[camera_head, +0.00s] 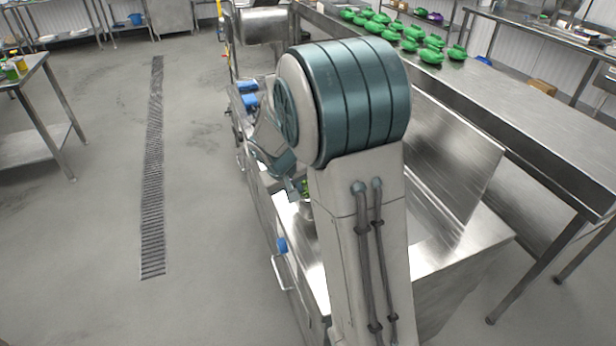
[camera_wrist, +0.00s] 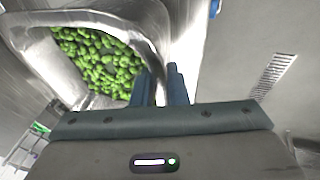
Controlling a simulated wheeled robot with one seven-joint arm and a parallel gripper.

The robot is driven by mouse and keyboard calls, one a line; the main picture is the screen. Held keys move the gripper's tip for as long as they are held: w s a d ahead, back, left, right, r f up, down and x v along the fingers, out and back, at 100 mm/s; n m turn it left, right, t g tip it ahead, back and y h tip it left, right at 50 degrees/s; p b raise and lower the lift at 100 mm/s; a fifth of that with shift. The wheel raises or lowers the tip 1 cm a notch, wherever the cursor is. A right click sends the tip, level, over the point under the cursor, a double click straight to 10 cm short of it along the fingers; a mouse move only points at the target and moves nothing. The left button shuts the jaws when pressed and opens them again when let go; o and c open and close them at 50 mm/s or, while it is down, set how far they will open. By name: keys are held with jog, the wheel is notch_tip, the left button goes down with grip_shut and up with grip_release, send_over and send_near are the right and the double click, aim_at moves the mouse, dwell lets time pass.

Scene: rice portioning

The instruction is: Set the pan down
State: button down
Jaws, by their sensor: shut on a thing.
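The pan (camera_wrist: 138,40) is a steel vessel holding many green pieces (camera_wrist: 100,62), seen at the upper left of the wrist view. My gripper (camera_wrist: 160,78) is shut on the pan's right edge, with one dark finger on each side of it. In the head view my arm hides most of the pan. Only a bit of green and a small piece of metal (camera_head: 307,208) show beside the arm, over the steel counter. Whether the pan's base touches a surface is hidden.
A steel counter (camera_head: 440,245) with blue knobs and a raised steel panel (camera_head: 455,150) lies around my arm. A long steel table (camera_head: 520,115) at the right bears several green bowls (camera_head: 431,56). The floor at the left is open, with a drain grate (camera_head: 154,170).

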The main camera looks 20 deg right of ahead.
aim_at(295, 204)
jog(key=shift+a+f+p, duration=0.15)
jog(key=shift+f+p, duration=0.15)
jog(key=shift+f, duration=1.75)
jog(key=shift+f, duration=0.1)
jog(key=c, duration=1.4)
grip_release()
jog(key=shift+c, duration=0.2)
jog(key=b+v, duration=0.1)
jog(key=v, duration=1)
jog(key=s+r+y, duration=0.1)
jog(key=s+r, duration=0.1)
jog(key=s, duration=0.9)
jog(key=s+a+r+y, duration=0.1)
jog(key=s+r+y, duration=0.1)
jog(key=s, duration=0.9)
jog(key=shift+a+r+y, duration=0.2)
jog(key=shift+r+y, duration=0.1)
jog(key=shift+r, duration=0.1)
